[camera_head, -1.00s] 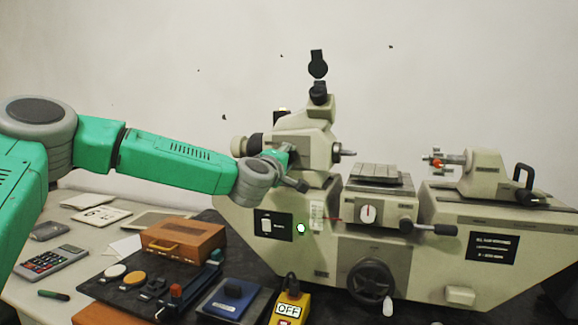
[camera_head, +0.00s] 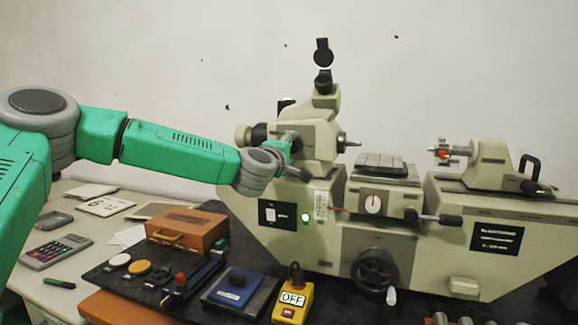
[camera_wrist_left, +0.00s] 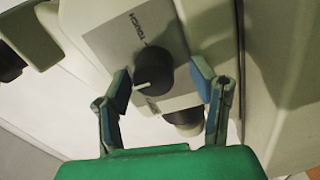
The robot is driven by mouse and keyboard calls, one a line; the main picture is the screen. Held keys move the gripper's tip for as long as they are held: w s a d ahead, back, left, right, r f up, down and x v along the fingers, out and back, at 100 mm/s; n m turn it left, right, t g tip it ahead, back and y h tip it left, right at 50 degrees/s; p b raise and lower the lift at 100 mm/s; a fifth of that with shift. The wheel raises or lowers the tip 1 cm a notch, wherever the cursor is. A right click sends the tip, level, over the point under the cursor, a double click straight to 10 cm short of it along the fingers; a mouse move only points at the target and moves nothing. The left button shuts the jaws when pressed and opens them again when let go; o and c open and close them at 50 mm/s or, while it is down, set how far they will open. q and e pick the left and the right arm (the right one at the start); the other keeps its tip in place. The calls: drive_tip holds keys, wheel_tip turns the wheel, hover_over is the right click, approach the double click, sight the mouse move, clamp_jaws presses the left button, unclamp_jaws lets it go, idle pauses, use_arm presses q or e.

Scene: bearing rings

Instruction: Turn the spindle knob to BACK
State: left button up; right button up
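The spindle knob (camera_wrist_left: 153,72) is a dark round knob with a white pointer mark on a grey plate of the machine's headstock (camera_head: 318,132). In the left wrist view the word TOUCH stands above it; the lettering below it is partly hidden and unreadable. The white mark points toward the lower left of that view. My left gripper (camera_wrist_left: 163,78) is open, one blue-lined finger on each side of the knob; I cannot tell whether either touches it. In the head view the gripper (camera_head: 287,153) is at the headstock's left face, where the knob is hidden.
The machine has a tailstock (camera_head: 490,165), a handwheel (camera_head: 375,272) and a lit green button (camera_head: 306,217). The wall behind is bare.

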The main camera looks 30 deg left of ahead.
use_arm(q)
drive_tip(key=shift+r, duration=0.1)
drive_tip(key=shift+d+r+m+p, duration=0.1)
drive_tip(key=shift+m+p, duration=0.3)
drive_tip(key=shift+p, duration=0.15)
drive_tip(key=m+p, duration=0.6)
drive_tip(key=m, duration=0.1)
drive_tip(key=shift+w+d+r+h, duration=0.1)
drive_tip(key=shift+r+h, duration=0.15)
drive_tip(key=shift+h, duration=0.05)
drive_tip(key=m+p, duration=0.8)
drive_tip(key=m, duration=0.1)
drive_tip(key=shift+f+m, duration=0.1)
drive_tip(key=shift+m, duration=0.9)
drive_tip(key=b+v, duration=0.2)
drive_tip(key=v, duration=1.2)
drive_tip(key=s+d+f+g+h, duration=0.2)
drive_tip(key=s+d+f+g, duration=0.2)
drive_tip(key=f, duration=0.8)
drive_tip(key=s+d+f+m+g+h, duration=0.1)
drive_tip(key=s+d+f+g+h, duration=0.2)
drive_tip(key=s+d+f, duration=0.4)
drive_tip(key=shift+f+g, duration=0.6)
drive_tip(key=shift+f, duration=2.45)
